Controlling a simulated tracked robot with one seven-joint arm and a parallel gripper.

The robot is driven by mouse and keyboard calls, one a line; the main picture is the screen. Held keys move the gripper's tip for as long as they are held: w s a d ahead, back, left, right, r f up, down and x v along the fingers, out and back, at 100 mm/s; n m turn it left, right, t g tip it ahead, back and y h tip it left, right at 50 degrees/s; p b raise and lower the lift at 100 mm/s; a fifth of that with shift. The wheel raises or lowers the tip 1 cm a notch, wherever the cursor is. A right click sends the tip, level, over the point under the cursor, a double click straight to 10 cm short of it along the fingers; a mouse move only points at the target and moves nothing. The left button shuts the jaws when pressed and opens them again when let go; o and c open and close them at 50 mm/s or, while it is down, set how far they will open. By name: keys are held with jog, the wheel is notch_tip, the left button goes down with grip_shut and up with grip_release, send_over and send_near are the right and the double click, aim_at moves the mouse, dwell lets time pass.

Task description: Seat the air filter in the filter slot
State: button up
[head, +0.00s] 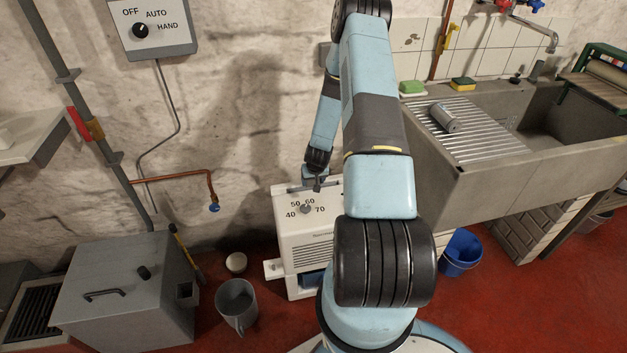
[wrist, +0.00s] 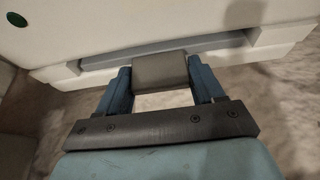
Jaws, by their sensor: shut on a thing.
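A white dehumidifier (head: 312,245) with a dial marked 40 to 70 stands on the red floor against the wall. My gripper (head: 317,185) is at the rear top edge of it, pointing down. In the wrist view my gripper (wrist: 160,72) is shut on the grey-brown tab of the air filter, with a blue finger on each side. The filter's long grey edge (wrist: 105,62) lies along a recess in the white housing, which looks like the filter slot. The rest of the filter is hidden, and I cannot tell how deep it sits.
A grey pail (head: 236,305) and a small round pale object (head: 236,263) stand left of the dehumidifier. A grey lidded box (head: 120,290) is further left. A stone sink (head: 480,180) and a blue bucket (head: 461,254) are at right. The rough wall is close behind.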

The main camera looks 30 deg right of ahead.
jog(key=o, duration=1.3)
jog(key=shift+r, duration=0.1)
jog(key=s+a+r+n, duration=0.1)
jog(key=s+a+r, duration=0.25)
jog(key=r, duration=1.05)
jog(key=s+a+r, duration=0.3)
jog(key=a+r, duration=0.2)
jog(key=r, duration=0.9)
jog(key=s+a+r+n, duration=0.1)
jog(key=s+a+r, duration=0.3)
jog(key=r, duration=1)
jog(key=s+a+r, duration=0.4)
jog(key=s+r, duration=0.4)
jog(key=s, duration=0.3)
jog(key=s+a+r+n+t+y, duration=0.1)
jog(key=s+a+r, duration=0.3)
jog(key=s+r, duration=0.4)
jog(key=s, duration=0.4)
jog(key=shift+s+a, duration=0.2)
jog(key=shift+s, duration=0.1)
